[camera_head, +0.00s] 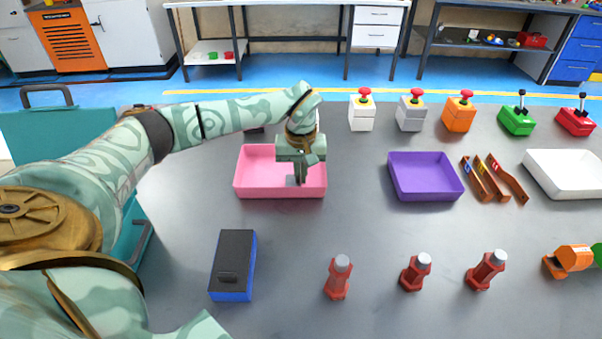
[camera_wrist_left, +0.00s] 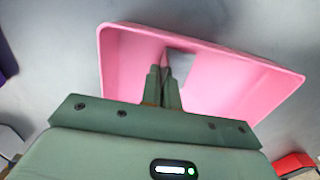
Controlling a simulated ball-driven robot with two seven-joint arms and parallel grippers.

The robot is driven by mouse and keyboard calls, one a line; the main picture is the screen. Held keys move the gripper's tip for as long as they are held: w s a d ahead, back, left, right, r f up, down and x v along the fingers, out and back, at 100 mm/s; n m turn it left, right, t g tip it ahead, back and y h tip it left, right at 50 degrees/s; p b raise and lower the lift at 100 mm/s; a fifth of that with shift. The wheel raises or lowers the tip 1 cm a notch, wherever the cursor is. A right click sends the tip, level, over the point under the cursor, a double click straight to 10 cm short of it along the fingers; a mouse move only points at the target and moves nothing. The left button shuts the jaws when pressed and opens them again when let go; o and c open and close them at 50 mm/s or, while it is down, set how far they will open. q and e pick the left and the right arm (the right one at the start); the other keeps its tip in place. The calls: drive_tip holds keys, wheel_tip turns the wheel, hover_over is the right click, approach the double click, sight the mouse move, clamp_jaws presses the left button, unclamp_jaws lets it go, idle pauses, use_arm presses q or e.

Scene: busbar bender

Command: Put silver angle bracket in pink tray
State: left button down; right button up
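The pink tray (camera_head: 251,187) stands left of the middle of the grey table in the head view. It also fills much of the wrist view (camera_wrist_left: 240,85). My left gripper (camera_head: 299,181) points down over the right half of the tray. Its fingers (camera_wrist_left: 166,75) are close together in the wrist view. A silver-grey piece, seemingly the silver angle bracket (camera_wrist_left: 181,62), shows at the fingertips and looks gripped between them, inside the tray's outline. I cannot tell whether it touches the tray floor. The fingers hide part of it. My right gripper is not in view.
A purple tray (camera_head: 425,193), brown angled strips (camera_head: 478,182) and a white tray (camera_head: 565,190) lie to the right. Push-button boxes (camera_head: 411,113) stand behind. A blue-black box (camera_head: 233,265) and red bolt-like pieces (camera_head: 338,280) stand in front. The table between the pink and purple trays is clear.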

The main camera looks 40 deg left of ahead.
use_arm(q)
drive_tip(key=c, duration=1.7)
unclamp_jaws()
drive_tip(key=shift+f, duration=0.15)
wheel_tip(320, 180, up, 12)
drive_tip(key=p, duration=0.4)
drive_tip(key=shift+r, duration=0.2)
